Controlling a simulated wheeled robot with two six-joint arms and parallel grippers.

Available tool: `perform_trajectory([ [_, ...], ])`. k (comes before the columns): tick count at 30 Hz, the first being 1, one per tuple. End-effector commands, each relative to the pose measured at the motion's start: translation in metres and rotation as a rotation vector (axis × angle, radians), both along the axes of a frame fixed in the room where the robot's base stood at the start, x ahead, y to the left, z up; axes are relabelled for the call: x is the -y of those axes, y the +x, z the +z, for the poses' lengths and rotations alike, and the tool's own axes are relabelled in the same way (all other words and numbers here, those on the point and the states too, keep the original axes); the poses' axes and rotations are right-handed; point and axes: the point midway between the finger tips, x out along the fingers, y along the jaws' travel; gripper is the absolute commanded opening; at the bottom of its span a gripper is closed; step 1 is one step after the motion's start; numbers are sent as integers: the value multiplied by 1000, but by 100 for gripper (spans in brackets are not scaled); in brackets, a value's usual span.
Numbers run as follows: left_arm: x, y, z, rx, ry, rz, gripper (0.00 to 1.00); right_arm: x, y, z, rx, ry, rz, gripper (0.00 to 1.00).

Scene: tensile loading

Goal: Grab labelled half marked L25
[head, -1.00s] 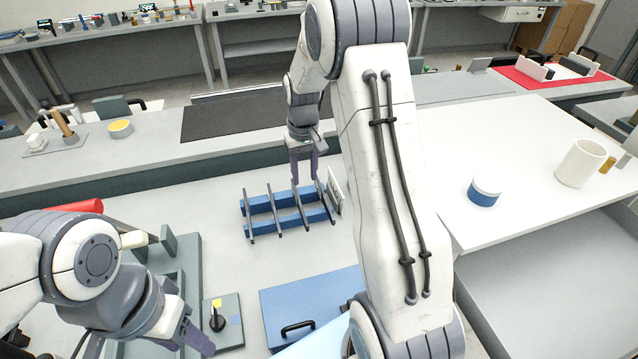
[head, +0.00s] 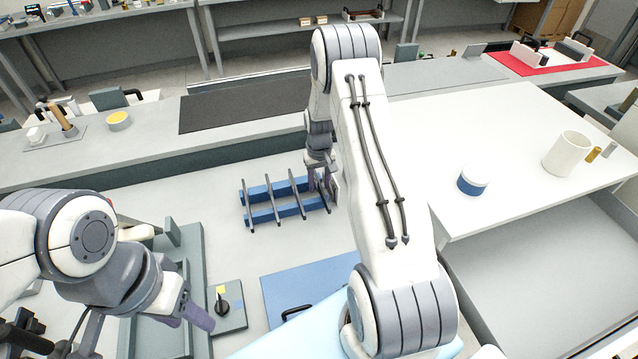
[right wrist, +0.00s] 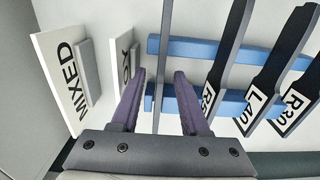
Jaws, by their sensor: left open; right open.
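A blue rack (head: 262,216) in the head view holds several dark upright halves. In the right wrist view its blue rails (right wrist: 190,48) run across. One grey half (right wrist: 165,40) stands between the fingers of my right gripper (right wrist: 159,76); its label is not visible. Beside it are halves with labels reading L40 (right wrist: 250,105) and R30 (right wrist: 292,103), and one starting with R (right wrist: 208,98), partly hidden by a finger. I cannot read L25 anywhere. My right gripper (head: 323,180) is open at the rack's right end. My left gripper (head: 190,312) is open, away from the rack.
A white MIXED sign (right wrist: 68,85) and a second, partly hidden sign (right wrist: 122,70) stand left of the fingers in the right wrist view. A blue panel with a black handle (head: 297,285) lies in front of the rack. A grey fixture (head: 170,285) stands at left.

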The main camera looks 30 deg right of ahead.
Motion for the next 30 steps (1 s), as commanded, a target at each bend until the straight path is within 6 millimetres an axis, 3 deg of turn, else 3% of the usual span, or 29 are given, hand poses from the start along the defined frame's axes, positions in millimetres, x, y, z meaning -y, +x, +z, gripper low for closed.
perform_trajectory([
  [9,0,0,2,0,0,0,50,0,0,-8,2,-1,0,45],
  [10,0,0,2,0,0,0,50,0,0,-8,2,-1,0,41],
  [13,0,0,2,0,0,0,50,0,0,-8,1,0,0,3],
  [14,0,0,2,0,0,0,50,0,0,-8,1,0,0,0],
  [30,0,0,2,0,0,0,50,0,0,-8,1,0,0,0],
])
